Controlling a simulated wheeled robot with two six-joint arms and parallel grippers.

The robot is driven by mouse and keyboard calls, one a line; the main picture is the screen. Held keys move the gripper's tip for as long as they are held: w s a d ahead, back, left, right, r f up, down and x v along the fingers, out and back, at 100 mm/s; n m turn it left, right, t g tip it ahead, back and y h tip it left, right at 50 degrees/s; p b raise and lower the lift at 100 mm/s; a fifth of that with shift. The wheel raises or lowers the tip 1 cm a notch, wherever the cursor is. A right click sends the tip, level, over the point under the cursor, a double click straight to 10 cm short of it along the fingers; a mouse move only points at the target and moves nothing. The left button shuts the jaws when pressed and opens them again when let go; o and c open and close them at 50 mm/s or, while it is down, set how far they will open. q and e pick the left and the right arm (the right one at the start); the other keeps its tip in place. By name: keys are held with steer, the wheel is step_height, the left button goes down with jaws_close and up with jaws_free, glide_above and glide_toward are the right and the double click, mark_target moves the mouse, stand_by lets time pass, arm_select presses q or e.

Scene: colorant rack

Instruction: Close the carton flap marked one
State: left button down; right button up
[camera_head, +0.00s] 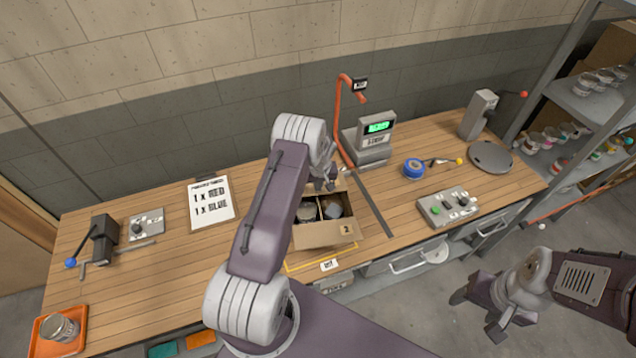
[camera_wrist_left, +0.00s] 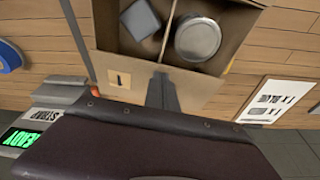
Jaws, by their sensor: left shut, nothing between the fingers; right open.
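The open cardboard carton (camera_head: 350,213) stands on the workbench, partly hidden by my left arm. In the left wrist view its flap marked 1 (camera_wrist_left: 200,86) is folded outward and open. My left gripper (camera_head: 328,184) is shut and empty at the carton's far side. In the left wrist view its fingers (camera_wrist_left: 162,82) overlap the flap marked 1; whether they touch it I cannot tell. The flap marked 2 (camera_head: 318,235) is open on the near side. A round metal can (camera_wrist_left: 198,40) and a grey block-like item (camera_wrist_left: 140,19) sit inside, split by a divider. My right gripper (camera_head: 478,315) is open and empty, off the bench.
A scale with a green display (camera_head: 372,140) and an orange curved post (camera_head: 340,125) stand behind the carton. A button box (camera_head: 448,207) and a blue roll (camera_head: 414,168) lie right. An order sheet (camera_head: 211,202) lies left.

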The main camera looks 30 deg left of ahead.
mark_target(318, 193)
arm_select(q)
steer(key=shift+f, duration=0.2)
steer(key=shift+f, duration=0.1)
steer(key=f+b, duration=0.2)
steer(key=b, duration=0.1)
steer(key=shift+s+d+f, duration=0.2)
steer(key=shift+s, duration=0.05)
steer(key=shift+s+d+r, duration=0.15)
steer(key=shift+s+r, duration=0.1)
steer(key=shift+s, duration=0.1)
steer(key=shift+r, duration=0.1)
